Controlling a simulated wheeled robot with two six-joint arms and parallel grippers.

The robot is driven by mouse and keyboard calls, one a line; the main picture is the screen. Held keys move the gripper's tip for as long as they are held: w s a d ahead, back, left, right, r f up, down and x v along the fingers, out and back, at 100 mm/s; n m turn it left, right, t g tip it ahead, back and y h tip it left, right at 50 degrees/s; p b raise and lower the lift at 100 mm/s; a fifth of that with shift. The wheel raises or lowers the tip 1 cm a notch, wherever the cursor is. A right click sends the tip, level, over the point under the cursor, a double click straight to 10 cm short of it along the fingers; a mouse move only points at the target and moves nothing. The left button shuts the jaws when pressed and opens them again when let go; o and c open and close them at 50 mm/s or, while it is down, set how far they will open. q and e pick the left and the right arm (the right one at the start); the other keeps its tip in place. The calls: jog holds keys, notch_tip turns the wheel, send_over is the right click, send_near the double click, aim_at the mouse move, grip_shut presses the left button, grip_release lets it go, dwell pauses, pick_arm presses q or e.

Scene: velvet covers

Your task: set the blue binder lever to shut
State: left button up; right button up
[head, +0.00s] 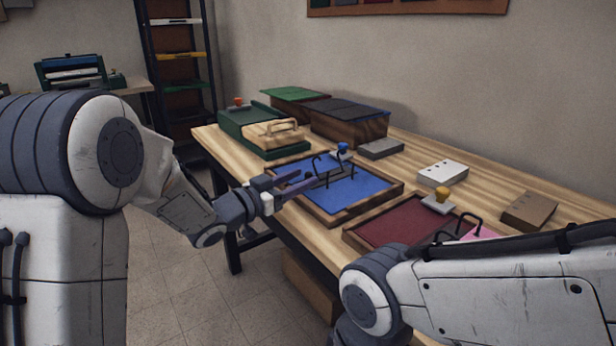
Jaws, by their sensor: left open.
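The blue binder (358,191) is a wooden-framed tray with a blue bed, in the middle of the table. A dark wire lever (335,170) stands up over its bed, and a small blue knob (342,149) sits at its back edge. My left gripper (296,184) is open at the left side of the blue binder, its fingers pointing right towards the lever. I cannot tell whether the fingers touch the lever. My right arm (490,290) comes in at the lower right; its gripper is not visible.
A dark red binder (400,226) with a yellow knob (441,194) lies to the right, close to my right arm. A green binder (245,122) with a wooden handled block (272,134) stands behind left. Wooden boxes (347,127) and small blocks (443,172) line the back.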

aim_at(313, 195)
pick_arm(q)
jog(key=shift+x, duration=1.6)
jog(key=shift+c, duration=0.3)
grip_shut()
jog(key=shift+s+f+m+b, duration=0.25)
jog(key=shift+m+b, duration=0.15)
jog(key=shift+b, duration=0.45)
jog(key=m+b, duration=0.2)
jog(key=b, duration=0.1)
jog(key=f+m+b, duration=0.1)
jog(key=shift+s+d+h+b, duration=0.3)
jog(key=shift+s, duration=0.05)
jog(key=shift+s+d+f+m+b, duration=0.1)
jog(key=shift+f+m+b, duration=0.05)
jog(key=shift+m+b, duration=0.6)
jog(key=shift+s+d+f+m+b, duration=0.1)
jog(key=shift+m+b, duration=0.6)
jog(key=shift+m, duration=0.05)
